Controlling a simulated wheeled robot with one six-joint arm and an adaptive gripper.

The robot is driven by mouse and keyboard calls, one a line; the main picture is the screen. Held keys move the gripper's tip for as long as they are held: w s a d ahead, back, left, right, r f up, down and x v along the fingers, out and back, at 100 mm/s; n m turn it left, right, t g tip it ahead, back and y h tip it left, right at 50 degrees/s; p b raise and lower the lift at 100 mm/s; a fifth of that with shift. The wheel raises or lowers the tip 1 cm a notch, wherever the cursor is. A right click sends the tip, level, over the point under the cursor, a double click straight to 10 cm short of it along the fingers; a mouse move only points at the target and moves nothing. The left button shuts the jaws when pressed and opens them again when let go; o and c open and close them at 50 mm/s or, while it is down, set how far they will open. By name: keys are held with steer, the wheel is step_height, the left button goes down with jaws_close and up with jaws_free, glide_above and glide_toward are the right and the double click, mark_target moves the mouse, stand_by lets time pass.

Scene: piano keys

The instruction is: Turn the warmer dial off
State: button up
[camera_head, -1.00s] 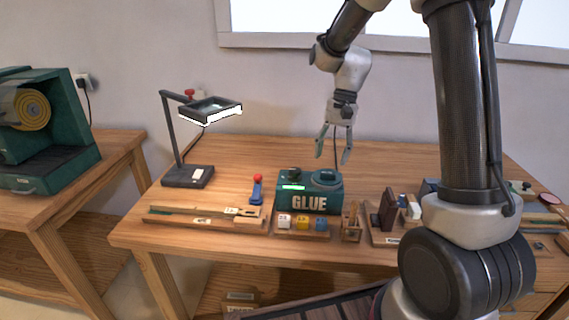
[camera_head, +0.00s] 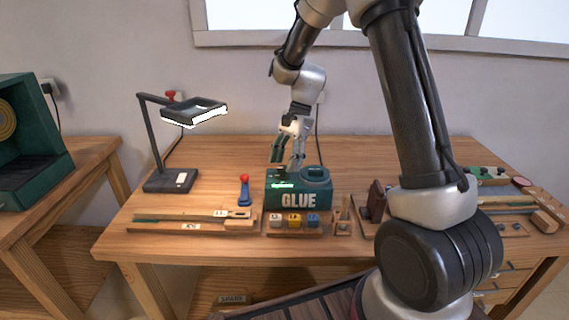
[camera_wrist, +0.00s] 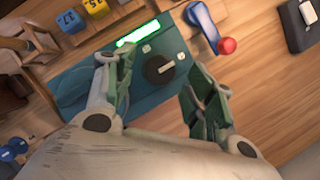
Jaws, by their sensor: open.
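The glue warmer (camera_head: 298,196) is a teal box marked GLUE on the workbench. In the wrist view its top face (camera_wrist: 140,95) shows a black round dial (camera_wrist: 159,68) with a light pointer mark, small pale squares near it and a lit green display (camera_wrist: 138,33). My gripper (camera_head: 284,164) is open just above the warmer's top left, pointing down. In the wrist view its fingers (camera_wrist: 160,80) stand apart, one on each side in the picture of the dial, and hold nothing. I cannot tell whether they touch the warmer. In the head view the dial is mostly hidden by the fingers.
A blue tool with a red knob (camera_head: 244,190) stands close left of the warmer. A lamp (camera_head: 170,181) stands further left. Small numbered blocks (camera_head: 294,220) sit in front, and wooden holders (camera_head: 342,218) stand to the right. The bench behind the warmer is clear.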

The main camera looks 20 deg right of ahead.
steer(key=shift+s+a+f, duration=0.15)
steer(key=shift+a+f, duration=0.05)
steer(key=shift+f, duration=0.35)
steer(key=shift+c, duration=0.3)
steer(key=c, duration=0.9)
steer(key=shift+c, duration=0.2)
